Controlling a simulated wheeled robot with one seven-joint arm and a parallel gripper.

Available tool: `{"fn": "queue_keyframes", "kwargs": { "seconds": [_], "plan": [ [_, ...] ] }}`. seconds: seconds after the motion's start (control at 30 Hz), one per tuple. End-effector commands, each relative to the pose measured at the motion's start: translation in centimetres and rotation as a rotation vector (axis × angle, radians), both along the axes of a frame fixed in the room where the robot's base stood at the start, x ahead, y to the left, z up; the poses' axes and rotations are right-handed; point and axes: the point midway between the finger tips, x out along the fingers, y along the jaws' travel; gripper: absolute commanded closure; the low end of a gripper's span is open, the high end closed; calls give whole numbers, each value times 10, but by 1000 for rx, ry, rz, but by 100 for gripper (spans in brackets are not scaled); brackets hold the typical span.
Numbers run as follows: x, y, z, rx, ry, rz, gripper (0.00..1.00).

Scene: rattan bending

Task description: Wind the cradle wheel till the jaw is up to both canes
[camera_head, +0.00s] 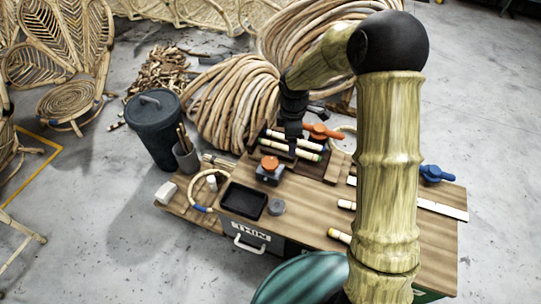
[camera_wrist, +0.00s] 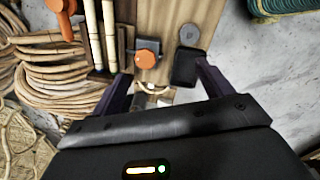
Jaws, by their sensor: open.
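Two pale canes (camera_head: 297,145) lie side by side in the dark cradle on the wooden bench, with green bands near their right ends. They also show in the wrist view (camera_wrist: 109,38) at the upper left. An orange handle (camera_head: 323,132) is behind the canes; it also shows in the wrist view (camera_wrist: 61,18). A second orange knob (camera_head: 269,162) tops a grey block in front of the cradle; which one is the cradle wheel I cannot tell. My gripper (camera_wrist: 165,72) is open and empty, its fingers either side of that knob (camera_wrist: 145,58) and the tray. The jaw's gap is not clear.
A black tray (camera_head: 245,200) and a grey disc (camera_head: 276,207) are at the bench's front left. A blue clamp (camera_head: 436,174) and a pale strip (camera_head: 443,210) are at the right. Cane coils (camera_head: 240,105) and a dark bin (camera_head: 155,130) stand behind and left.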

Motion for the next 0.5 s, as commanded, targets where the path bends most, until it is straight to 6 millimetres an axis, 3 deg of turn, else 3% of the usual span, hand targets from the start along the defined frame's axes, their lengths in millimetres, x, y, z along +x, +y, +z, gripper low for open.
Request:
{"fn": "queue_keyframes", "kwargs": {
  "seconds": [0.23,0.4,0.5],
  "plan": [
    [56,48,-31,-5,48,536,21],
    [74,67,-48,-5,61,760,21],
    [78,70,-53,-6,64,808,21]
  ]
}}
